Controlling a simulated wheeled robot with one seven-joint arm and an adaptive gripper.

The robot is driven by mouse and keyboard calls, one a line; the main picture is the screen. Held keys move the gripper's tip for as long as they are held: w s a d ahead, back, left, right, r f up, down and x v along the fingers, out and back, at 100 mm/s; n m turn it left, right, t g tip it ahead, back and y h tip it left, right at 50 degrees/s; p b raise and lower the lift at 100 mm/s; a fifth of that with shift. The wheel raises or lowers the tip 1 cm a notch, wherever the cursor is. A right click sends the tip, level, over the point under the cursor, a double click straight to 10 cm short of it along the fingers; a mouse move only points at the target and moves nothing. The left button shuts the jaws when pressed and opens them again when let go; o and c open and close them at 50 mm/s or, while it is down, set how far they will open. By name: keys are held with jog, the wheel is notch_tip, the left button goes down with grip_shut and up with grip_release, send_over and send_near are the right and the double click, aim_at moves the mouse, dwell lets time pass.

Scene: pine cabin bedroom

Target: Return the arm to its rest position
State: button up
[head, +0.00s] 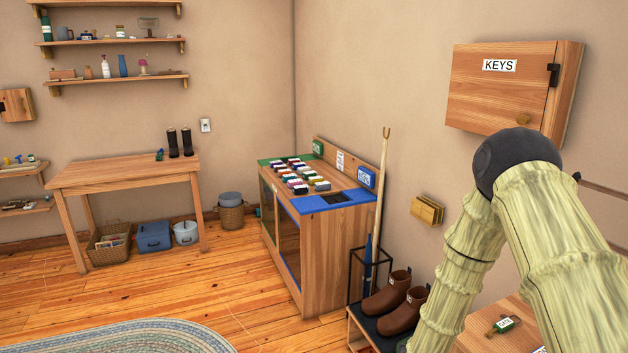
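My arm (567,240) fills the right side of the head view. Its links look pale and bamboo-like, and a dark rounded joint sits at the top of the bend. One link runs down to the bottom edge and the other runs off toward the lower right. My gripper is out of the picture, so its fingers and anything in them are hidden. The bent joint stands in front of the wall, just below the wooden key cabinet (490,95) labelled KEYS; I cannot tell the gap between them.
A wooden counter (330,255) with several coloured items is farther back. Open plank floor (245,310) lies to the left.

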jog(key=s+a+f+n+g+y, duration=0.1)
jog(key=s+a+f+n+g, duration=0.1)
jog(key=s+f, duration=0.65)
jog(key=s+a+f+n+g+y, duration=0.1)
jog(key=s+f+n+g, duration=0.15)
jog(key=s, duration=1.05)
jog(key=s+f+g, duration=0.1)
jog(key=s+g, duration=0.1)
jog(key=s, duration=0.8)
jog(key=s+a+f+n+g+y, duration=0.1)
jog(key=s+f+g, duration=0.1)
jog(key=s, duration=0.9)
jog(key=shift+a+g+p, duration=0.2)
jog(key=shift+g+p, duration=0.15)
jog(key=shift+g, duration=0.1)
jog(key=shift+n, duration=0.25)
